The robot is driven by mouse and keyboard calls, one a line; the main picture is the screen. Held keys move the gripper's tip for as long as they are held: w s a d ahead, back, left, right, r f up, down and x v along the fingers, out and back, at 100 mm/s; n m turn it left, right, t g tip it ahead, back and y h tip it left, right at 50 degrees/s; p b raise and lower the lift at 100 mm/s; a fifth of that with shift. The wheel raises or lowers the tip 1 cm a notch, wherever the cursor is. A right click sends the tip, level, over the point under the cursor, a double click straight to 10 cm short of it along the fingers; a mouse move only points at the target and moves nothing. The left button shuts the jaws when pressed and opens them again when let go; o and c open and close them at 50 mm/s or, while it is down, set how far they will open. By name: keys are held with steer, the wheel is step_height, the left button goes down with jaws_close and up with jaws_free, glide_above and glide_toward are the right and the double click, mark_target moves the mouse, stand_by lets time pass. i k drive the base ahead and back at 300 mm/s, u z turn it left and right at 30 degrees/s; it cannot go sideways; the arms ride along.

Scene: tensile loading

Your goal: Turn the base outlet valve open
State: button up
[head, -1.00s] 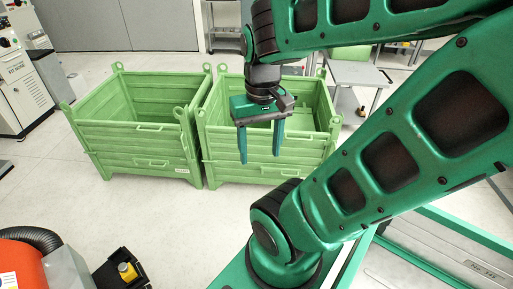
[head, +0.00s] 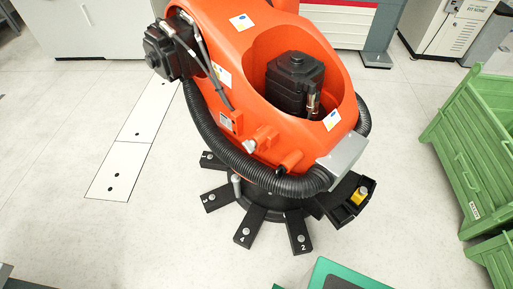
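The orange industrial robot base (head: 215,60) stands in the middle of the head view on a black foot with several numbered arms. A small yellow part (head: 361,191) sits in a black bracket (head: 345,205) at the foot's right side. A grey box (head: 343,160) is just above it. A small orange stub (head: 262,139) sticks out at the front of the orange housing. I cannot tell which of these parts is the base outlet valve. My gripper is out of view.
A black ribbed hose (head: 250,170) loops around the orange robot's front. Green crates (head: 470,150) stand at the right edge. Grey and white cabinets (head: 455,28) line the back. The floor (head: 120,235) is clear at front left.

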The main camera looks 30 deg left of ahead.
mark_target(250, 145)
steer(key=u, duration=1.1)
